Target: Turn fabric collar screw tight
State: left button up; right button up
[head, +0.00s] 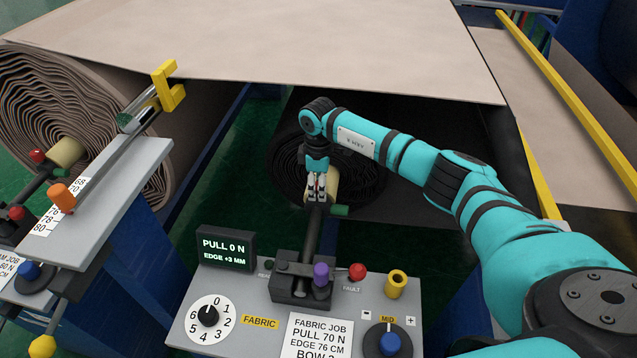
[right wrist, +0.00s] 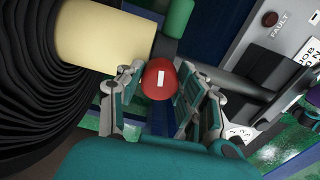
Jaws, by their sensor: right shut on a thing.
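The collar screw is a red round knob with a short white mark (right wrist: 158,78), seen in the right wrist view beside the cream core (right wrist: 105,40) of the dark fabric roll (right wrist: 35,85). My right gripper (head: 317,188) points down at the core's end in the head view and is shut on this knob, with fingers on either side of it. The white mark stands nearly upright in the wrist picture. The head view does not show the knob clearly behind the fingers. My left gripper is not in view.
A control panel (head: 255,300) stands in front, with a display (head: 225,248) reading PULL 0 N, EDGE +3 MM. A black shaft (head: 309,235) runs from its purple-knobbed clamp (head: 321,275) to the core. Beige fabric (head: 270,40) spans above; a beige roll (head: 70,120) is left.

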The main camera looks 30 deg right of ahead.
jog(key=shift+w+r+m, duration=0.1)
jog(key=shift+m, duration=0.5)
jog(key=o, duration=1.1)
jog(key=shift+o, duration=0.2)
notch_tip(320, 180, up, 12)
